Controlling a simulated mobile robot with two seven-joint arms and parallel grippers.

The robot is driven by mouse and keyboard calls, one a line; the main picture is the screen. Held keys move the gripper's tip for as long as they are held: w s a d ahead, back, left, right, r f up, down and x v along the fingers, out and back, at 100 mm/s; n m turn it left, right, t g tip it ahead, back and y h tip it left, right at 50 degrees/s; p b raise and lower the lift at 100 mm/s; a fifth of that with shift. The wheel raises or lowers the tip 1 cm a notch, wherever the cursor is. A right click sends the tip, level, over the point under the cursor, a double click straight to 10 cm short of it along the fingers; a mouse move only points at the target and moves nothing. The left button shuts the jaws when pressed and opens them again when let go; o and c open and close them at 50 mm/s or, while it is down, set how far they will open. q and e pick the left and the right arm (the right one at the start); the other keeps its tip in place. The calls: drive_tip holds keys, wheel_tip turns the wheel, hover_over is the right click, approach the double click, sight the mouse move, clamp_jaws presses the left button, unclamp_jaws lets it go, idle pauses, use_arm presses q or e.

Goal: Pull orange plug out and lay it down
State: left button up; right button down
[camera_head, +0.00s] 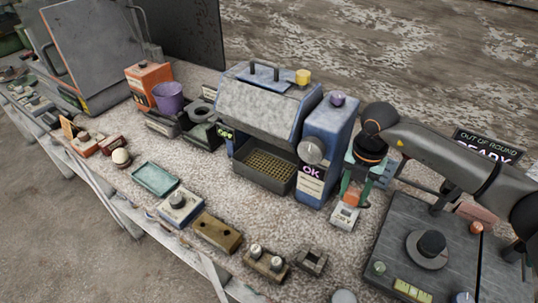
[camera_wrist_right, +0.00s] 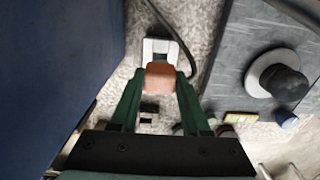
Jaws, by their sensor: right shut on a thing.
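The orange plug (camera_head: 352,197) is between the green fingertips of my right gripper (camera_head: 350,191), which is shut on it and points down. In the right wrist view the plug (camera_wrist_right: 160,76) shows as a rounded orange block between the fingertips of the gripper (camera_wrist_right: 160,82). The white socket box (camera_head: 344,216) is right below the plug in the head view, and it also shows behind the plug in the wrist view (camera_wrist_right: 157,46). I cannot tell whether the plug's lower end is still in the box. My left gripper is not in view.
A blue cabinet with a purple knob (camera_head: 325,150) stands close left of my right gripper. A dark grey plate with a black knob (camera_head: 432,243) lies to the right. A small grey block (camera_head: 312,262) and a brown holder (camera_head: 266,265) are in front. A dark cable (camera_wrist_right: 184,45) runs beside the socket.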

drive_tip(key=s+a+r+p, duration=0.1)
drive_tip(key=s+a, duration=0.4)
drive_tip(key=s, duration=0.2)
drive_tip(key=shift+p, duration=0.3)
drive_tip(key=shift+w+a, duration=0.1)
drive_tip(key=b, duration=0.5)
hover_over(331, 244)
drive_tip(key=shift+f, duration=2.85)
drive_tip(key=shift+f+b, duration=0.55)
drive_tip(key=shift+f, duration=0.15)
drive_tip(key=shift+c, duration=1.5)
unclamp_jaws()
drive_tip(key=shift+r, duration=0.1)
